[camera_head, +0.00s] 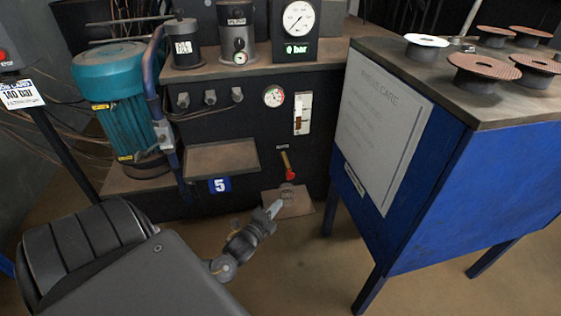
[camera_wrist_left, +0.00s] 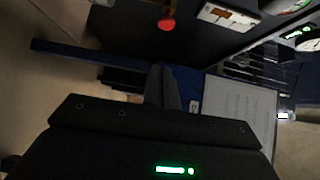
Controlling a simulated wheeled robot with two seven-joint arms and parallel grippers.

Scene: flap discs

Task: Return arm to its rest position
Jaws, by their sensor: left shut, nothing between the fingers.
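My left gripper (camera_head: 274,208) shows in the head view at the lower middle, in front of the black machine panel and a little below a red-tipped lever (camera_head: 289,172). Its fingers are shut with nothing between them. In the left wrist view the shut fingers (camera_wrist_left: 162,88) point up, and the red knob (camera_wrist_left: 167,24) shows beyond them, apart from them. A small brown tray (camera_head: 298,203) is behind the gripper in the head view. My right gripper is not in either view.
A blue table (camera_head: 440,190) with flap discs (camera_head: 484,68) on top stands to the right. A teal motor (camera_head: 118,98) stands to the left. A shelf (camera_head: 222,158) juts from the machine above a blue "5" sign (camera_head: 220,185). Floor between gripper and table is clear.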

